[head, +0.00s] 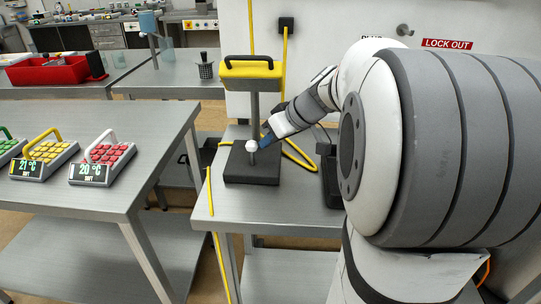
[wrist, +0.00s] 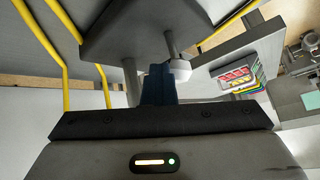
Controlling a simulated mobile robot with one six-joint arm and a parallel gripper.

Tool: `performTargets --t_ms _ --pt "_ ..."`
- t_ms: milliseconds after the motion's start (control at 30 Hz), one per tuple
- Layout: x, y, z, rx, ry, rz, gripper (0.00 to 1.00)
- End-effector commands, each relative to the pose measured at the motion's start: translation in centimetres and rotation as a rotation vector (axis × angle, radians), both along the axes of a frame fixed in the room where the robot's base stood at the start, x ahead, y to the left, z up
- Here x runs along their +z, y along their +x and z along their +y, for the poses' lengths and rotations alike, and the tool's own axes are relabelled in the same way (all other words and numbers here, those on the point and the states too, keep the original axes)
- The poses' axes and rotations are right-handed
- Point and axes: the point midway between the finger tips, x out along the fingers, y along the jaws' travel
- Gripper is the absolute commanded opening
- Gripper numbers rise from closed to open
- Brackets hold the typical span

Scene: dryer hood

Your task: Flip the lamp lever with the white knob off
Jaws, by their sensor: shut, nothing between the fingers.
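The lamp (head: 252,73) has a yellow head with a black handle, on a grey post over a dark square base (head: 262,170). Its lever's white knob (head: 251,146) sits on a short stalk that looks roughly upright at the front of the base. My gripper (head: 265,138) is shut and empty, its blue fingertips just right of the knob. In the wrist view the blue fingers (wrist: 158,85) are between the post (wrist: 131,80) and the white knob (wrist: 181,69), close beside the knob. I cannot tell whether they touch it.
The lamp stands on a metal table (head: 290,210) with a yellow cable (head: 298,154) behind it. A dark object (head: 330,178) is right of the base. The table's front is clear.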

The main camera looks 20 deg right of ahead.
Motion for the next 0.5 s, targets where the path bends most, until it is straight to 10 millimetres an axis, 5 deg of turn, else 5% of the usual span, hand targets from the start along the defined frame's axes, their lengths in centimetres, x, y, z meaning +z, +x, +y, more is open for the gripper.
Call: performTargets --t_ms 33,500 --pt "-1.2 -0.2 0.2 0.001 -0.012 -0.027 0.00" --pt "-1.2 -1.8 0.8 -0.002 -0.117 -0.237 0.00"
